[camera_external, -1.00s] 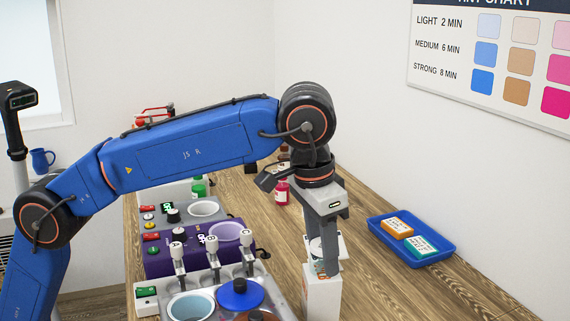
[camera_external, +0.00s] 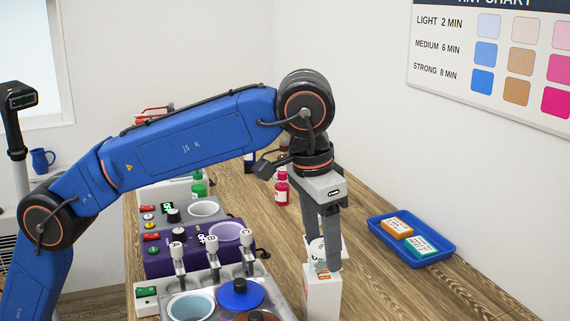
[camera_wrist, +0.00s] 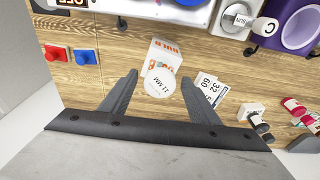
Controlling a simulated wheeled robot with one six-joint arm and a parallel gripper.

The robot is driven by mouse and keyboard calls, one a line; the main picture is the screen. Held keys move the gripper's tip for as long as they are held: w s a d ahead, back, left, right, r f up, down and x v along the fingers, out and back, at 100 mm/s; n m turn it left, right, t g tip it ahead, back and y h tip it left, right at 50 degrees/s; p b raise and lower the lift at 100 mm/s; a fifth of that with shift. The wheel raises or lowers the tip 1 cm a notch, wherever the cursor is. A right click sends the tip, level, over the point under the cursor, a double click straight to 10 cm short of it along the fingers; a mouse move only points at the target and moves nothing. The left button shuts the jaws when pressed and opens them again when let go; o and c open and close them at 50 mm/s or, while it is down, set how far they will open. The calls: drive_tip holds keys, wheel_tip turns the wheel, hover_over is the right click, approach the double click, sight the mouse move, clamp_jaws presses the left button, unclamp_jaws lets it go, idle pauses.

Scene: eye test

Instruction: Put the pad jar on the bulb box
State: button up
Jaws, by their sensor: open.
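The pad jar (camera_external: 317,248), with a round white lid, appears to stand upright on top of the bulb box (camera_external: 321,297), a tall white carton. In the wrist view the lid of the pad jar (camera_wrist: 160,87) reads "11 MM" and covers part of the bulb box (camera_wrist: 165,52), which has orange lettering. My gripper (camera_external: 322,258) points down over the jar with its fingers on either side. In the wrist view my gripper (camera_wrist: 158,76) is open, with gaps between both fingers and the lid. The jar's lower part is partly hidden by a finger in the external view.
A white number card (camera_wrist: 209,87) lies close to the box. Pink bottles (camera_external: 281,188) stand farther back. A blue tray (camera_external: 448,248) holds two small boxes at right. Wooden tabletop between box and tray is clear.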

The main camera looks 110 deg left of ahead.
sight(317, 246)
drive_tip(key=r, duration=0.4)
drive_tip(key=shift+s+d+r, duration=0.2)
drive_tip(key=shift+d+r, duration=0.05)
drive_tip(key=shift+r, duration=0.15)
drive_tip(key=shift+s+r, duration=0.1)
drive_tip(key=shift+r, duration=0.25)
drive_tip(key=shift+d, duration=0.15)
drive_tip(key=s+d+f+m+t, duration=0.1)
drive_tip(key=s+d+f+m, duration=0.1)
drive_tip(key=s+d, duration=0.75)
drive_tip(key=s+d+f+m+t, duration=0.1)
drive_tip(key=s+d+f+m, duration=0.2)
drive_tip(key=s+d, duration=0.65)
drive_tip(key=s+d+f+m, duration=0.2)
drive_tip(key=s+d+f, duration=0.2)
drive_tip(key=s+f, duration=1)
drive_tip(key=s+d+f+m+t+h, duration=0.1)
drive_tip(key=s+d+f, duration=0.3)
drive_tip(key=s+f, duration=1.1)
drive_tip(key=shift+s+f+m+t, duration=0.2)
drive_tip(key=shift+s+m+t, duration=0.1)
drive_tip(key=shift+s+m, duration=0.25)
drive_tip(key=shift+d, duration=0.1)
